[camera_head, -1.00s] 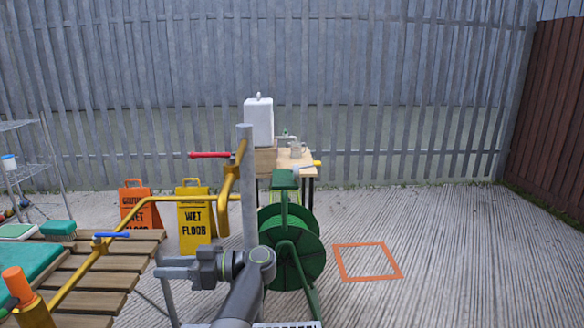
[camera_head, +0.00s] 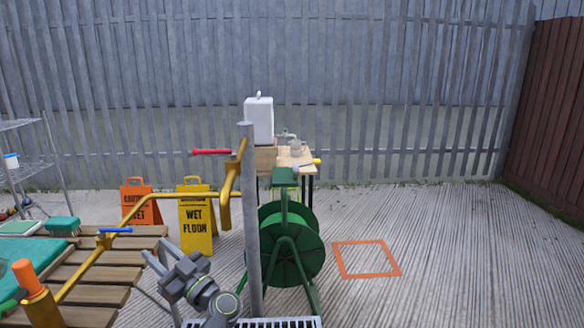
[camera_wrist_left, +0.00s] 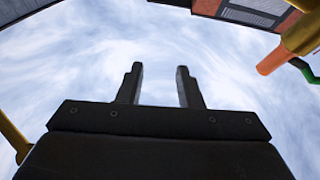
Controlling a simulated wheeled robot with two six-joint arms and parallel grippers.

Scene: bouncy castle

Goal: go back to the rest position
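My left gripper (camera_head: 156,255) is low in the head view, left of the grey post, pointing up and to the left beside the wooden slatted bench. In the left wrist view its two dark fingers (camera_wrist_left: 160,85) stand apart with only cloudy sky between them, so it is open and empty. My right gripper is in neither view.
A yellow pipe with a red lever (camera_head: 211,152) and a blue lever (camera_head: 116,230) runs by the grey post (camera_head: 249,180). A green hose reel (camera_head: 292,250) stands just right of it. Wet-floor signs (camera_head: 197,225) stand behind. Concrete around the orange square (camera_head: 340,262) is clear.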

